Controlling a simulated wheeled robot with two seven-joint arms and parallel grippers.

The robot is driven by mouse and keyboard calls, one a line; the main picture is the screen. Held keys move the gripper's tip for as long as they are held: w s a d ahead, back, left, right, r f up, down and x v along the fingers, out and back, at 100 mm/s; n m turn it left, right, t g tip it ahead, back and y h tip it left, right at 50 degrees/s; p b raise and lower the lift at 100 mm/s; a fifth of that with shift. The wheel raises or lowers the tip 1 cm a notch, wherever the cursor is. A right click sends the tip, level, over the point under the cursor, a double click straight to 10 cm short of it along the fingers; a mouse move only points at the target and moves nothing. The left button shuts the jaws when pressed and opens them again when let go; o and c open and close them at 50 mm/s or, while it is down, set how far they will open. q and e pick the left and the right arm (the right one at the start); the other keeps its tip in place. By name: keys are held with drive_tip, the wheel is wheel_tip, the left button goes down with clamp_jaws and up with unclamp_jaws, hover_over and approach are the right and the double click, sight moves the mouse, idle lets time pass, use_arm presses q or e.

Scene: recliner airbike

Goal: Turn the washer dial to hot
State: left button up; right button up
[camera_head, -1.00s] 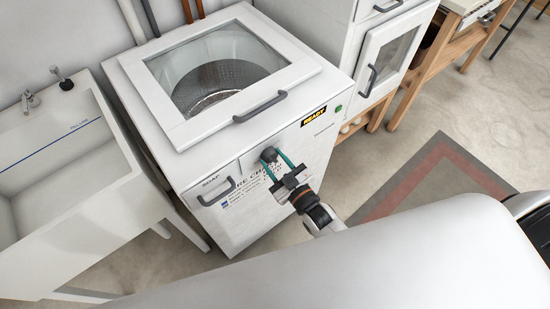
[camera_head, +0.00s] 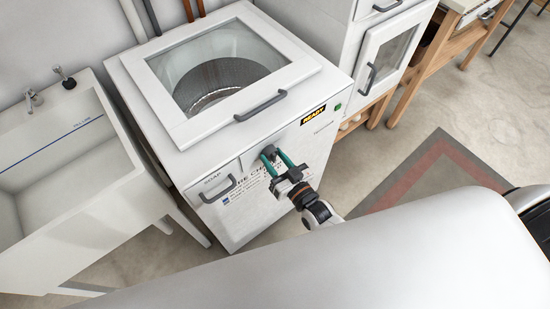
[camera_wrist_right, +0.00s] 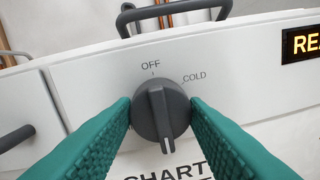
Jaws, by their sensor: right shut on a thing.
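The white washer (camera_head: 245,222) has a dark grey dial (camera_head: 267,152) on its front panel. My right gripper (camera_head: 275,159) has a green finger on each side of the dial and is shut on it. In the right wrist view, the dial (camera_wrist_right: 157,112) sits between the green fingertips (camera_wrist_right: 161,106). The label OFF (camera_wrist_right: 150,64) is above it and COLD (camera_wrist_right: 195,78) at its upper right. The white mark on the dial's ridge points down, slightly right. No hot label is visible; the fingers cover part of the panel. My left gripper is not in view.
A lit READY display (camera_head: 313,115) is right of the dial. The soap drawer handle (camera_head: 218,190) is at its left, and the lid handle (camera_head: 260,105) above. A white sink (camera_head: 60,215) stands left of the washer. A white cabinet (camera_head: 385,55) is at the right.

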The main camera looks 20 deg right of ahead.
drive_tip(key=shift+f, duration=0.1)
drive_tip(key=o, duration=1)
drive_tip(key=shift+b+v, duration=1.05)
drive_tip(key=shift+v, duration=5)
